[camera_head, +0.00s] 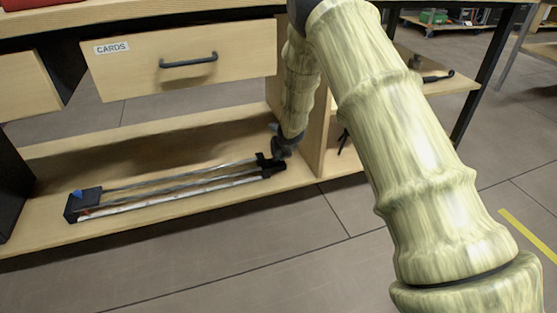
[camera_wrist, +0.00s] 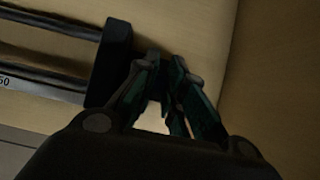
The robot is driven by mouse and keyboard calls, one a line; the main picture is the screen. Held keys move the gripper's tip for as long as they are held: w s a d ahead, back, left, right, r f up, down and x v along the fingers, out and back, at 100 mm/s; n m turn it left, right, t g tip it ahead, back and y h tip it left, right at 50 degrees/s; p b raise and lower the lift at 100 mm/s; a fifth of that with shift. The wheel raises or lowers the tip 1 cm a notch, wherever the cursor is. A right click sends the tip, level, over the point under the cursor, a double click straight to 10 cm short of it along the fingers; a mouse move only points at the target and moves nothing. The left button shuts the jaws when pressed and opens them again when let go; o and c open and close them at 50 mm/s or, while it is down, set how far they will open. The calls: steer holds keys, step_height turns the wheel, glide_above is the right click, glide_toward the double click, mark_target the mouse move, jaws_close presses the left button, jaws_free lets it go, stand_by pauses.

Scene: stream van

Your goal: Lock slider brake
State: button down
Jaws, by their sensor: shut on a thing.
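A camera slider (camera_head: 170,183) with parallel rails lies on the wooden lower shelf. Its left end has a dark block (camera_head: 84,204) with a small blue piece on top. My gripper (camera_head: 282,152) is at the slider's right end, beside the dark end block (camera_head: 268,166). In the wrist view, the dark block (camera_wrist: 109,62) stands just left of my fingers (camera_wrist: 165,68), with the rails running off to the left. The fingers are close together on a small dark part at this end. That part is mostly hidden by the fingers, and I cannot make out a brake lever clearly.
A drawer labelled CARDS (camera_head: 130,68) hangs above the shelf. An upright wooden divider (camera_head: 313,130) stands close to the right of my gripper. A small shelf (camera_head: 440,85) with a dark handled item is farther right. The lower shelf (camera_head: 60,152) is bare behind the slider.

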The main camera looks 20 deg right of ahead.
steer(key=shift+s+f+t+b, duration=0.3)
steer(key=shift+t+b, duration=0.6)
steer(key=shift+b, duration=2.15)
steer(key=shift+s+r+t+b, duration=0.2)
steer(key=shift+t+b, duration=0.4)
steer(key=shift+b, duration=0.5)
steer(key=c, duration=1.4)
jaws_free()
steer(key=shift+s, duration=0.1)
steer(key=v, duration=1.1)
steer(key=shift+s+r, duration=0.3)
steer(key=shift+d, duration=0.1)
